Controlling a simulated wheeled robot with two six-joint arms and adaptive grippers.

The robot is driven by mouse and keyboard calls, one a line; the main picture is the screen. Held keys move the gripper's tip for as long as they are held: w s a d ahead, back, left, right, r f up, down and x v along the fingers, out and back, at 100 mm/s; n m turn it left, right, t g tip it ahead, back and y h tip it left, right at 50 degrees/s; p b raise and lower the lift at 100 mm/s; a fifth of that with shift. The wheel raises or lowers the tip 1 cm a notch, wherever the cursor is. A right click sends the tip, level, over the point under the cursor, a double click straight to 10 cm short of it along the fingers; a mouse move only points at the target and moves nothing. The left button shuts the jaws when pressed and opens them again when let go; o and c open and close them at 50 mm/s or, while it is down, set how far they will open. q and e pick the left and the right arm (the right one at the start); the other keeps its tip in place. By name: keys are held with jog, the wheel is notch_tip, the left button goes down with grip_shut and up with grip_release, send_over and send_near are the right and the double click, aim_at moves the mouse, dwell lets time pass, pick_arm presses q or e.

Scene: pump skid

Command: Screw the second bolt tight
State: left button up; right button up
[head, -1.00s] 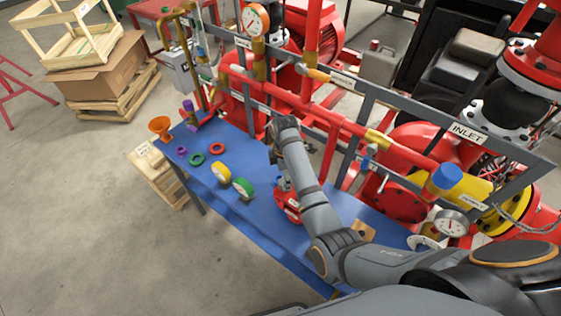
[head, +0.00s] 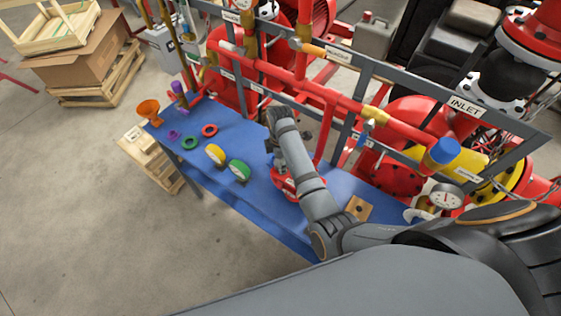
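My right arm comes in from the right and reaches over the blue bench (head: 250,207). Its fingertips are hidden behind its own links, so I cannot see what they hold or touch. A red part (head: 287,187) sits on the bench, partly covered by this arm. No bolt can be made out. A small wooden block (head: 358,208) with a dark spot lies at the right part of the bench. My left gripper is out of the picture.
Green (head: 238,171) and yellow (head: 216,154) gauges, red (head: 209,130), green (head: 190,143) and purple (head: 174,135) rings, and an orange funnel (head: 149,111) are on the bench's left half. The red pipework (head: 300,88) and grey frame run close behind. Open floor lies in front.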

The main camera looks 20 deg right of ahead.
jog(key=o, duration=0.5)
jog(key=c, duration=0.6)
jog(key=shift+o, duration=0.2)
jog(key=m, duration=1.5)
jog(key=o, duration=1.3)
jog(key=shift+c, duration=0.2)
